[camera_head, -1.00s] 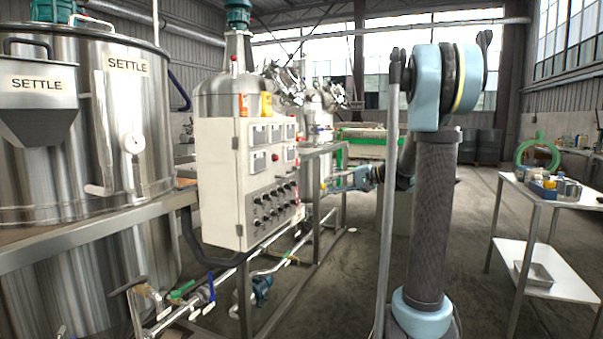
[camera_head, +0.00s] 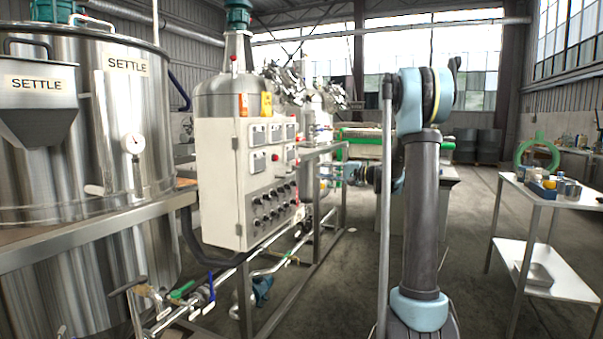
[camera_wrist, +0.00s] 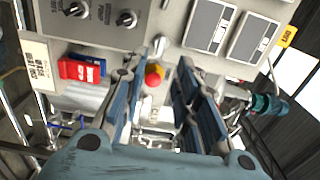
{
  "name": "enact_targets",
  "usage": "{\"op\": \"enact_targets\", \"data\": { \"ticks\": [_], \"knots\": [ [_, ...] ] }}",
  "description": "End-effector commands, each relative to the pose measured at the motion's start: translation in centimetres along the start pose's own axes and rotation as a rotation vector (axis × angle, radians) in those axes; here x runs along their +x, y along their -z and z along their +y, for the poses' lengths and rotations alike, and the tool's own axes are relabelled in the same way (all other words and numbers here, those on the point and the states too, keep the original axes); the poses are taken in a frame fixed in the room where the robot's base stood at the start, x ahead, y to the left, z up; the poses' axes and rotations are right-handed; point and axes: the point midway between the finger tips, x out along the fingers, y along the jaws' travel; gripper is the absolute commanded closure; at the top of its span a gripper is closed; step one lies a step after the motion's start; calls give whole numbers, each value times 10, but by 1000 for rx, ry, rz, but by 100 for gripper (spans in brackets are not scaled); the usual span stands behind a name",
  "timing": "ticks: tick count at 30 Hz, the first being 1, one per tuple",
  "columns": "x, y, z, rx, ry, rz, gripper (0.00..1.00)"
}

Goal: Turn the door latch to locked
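The control cabinet (camera_head: 222,185) is a pale box with gauges and several black knobs on its face. In the wrist view its grey panel (camera_wrist: 100,38) fills the upper left. A small silver fitting (camera_wrist: 158,45) there may be the door latch, but its setting is not readable. My gripper (camera_wrist: 155,72) is open, with its two blue fingers spread and nothing between them.
Pipes and valves run below the cabinet, beside a metal frame (camera_head: 318,225). Steel tanks (camera_head: 75,150) stand at left. A white table (camera_head: 560,195) is at right, with open floor before it.

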Motion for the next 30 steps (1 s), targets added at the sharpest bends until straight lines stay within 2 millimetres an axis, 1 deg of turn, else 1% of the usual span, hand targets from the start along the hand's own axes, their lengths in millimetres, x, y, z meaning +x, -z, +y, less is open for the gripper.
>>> {"op": "enact_targets", "data": {
  "ticks": [1,3,9,15,21,30],
  "knots": [
    [10,-1,0,0,0,-4,72],
    [23,-1,0,0,0,-4,72],
    [58,-1,0,0,0,-3,72],
    [88,-1,0,0,0,-3,72],
    [105,-1,0,0,0,-2,72],
    [109,0,0,0,-1,0,72]
  ]
}}
